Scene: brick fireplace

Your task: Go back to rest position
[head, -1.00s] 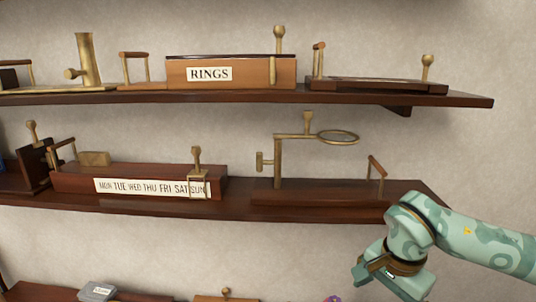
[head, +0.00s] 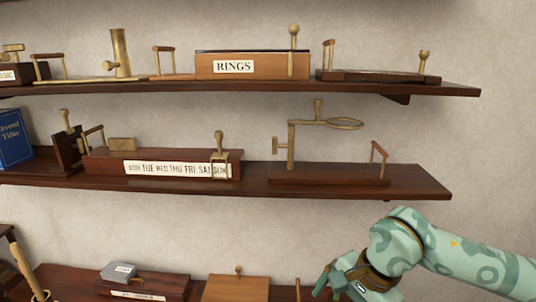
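My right arm comes in from the right edge, below the right end of the middle shelf. My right gripper (head: 340,287) is at the bottom of the head view, by the lower shelf. Its fingers are partly cut off by the frame's edge, so I cannot tell whether it is open or shut. I see nothing held in it. My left gripper is not in view.
The upper shelf (head: 450,91) carries a RINGS box (head: 275,66). The middle shelf (head: 420,183) carries a weekday box (head: 105,166), a brass ring stand (head: 291,146) and a blue book (head: 14,138). The lower shelf holds a wooden box (head: 236,289). Bare wall (head: 500,150) lies right.

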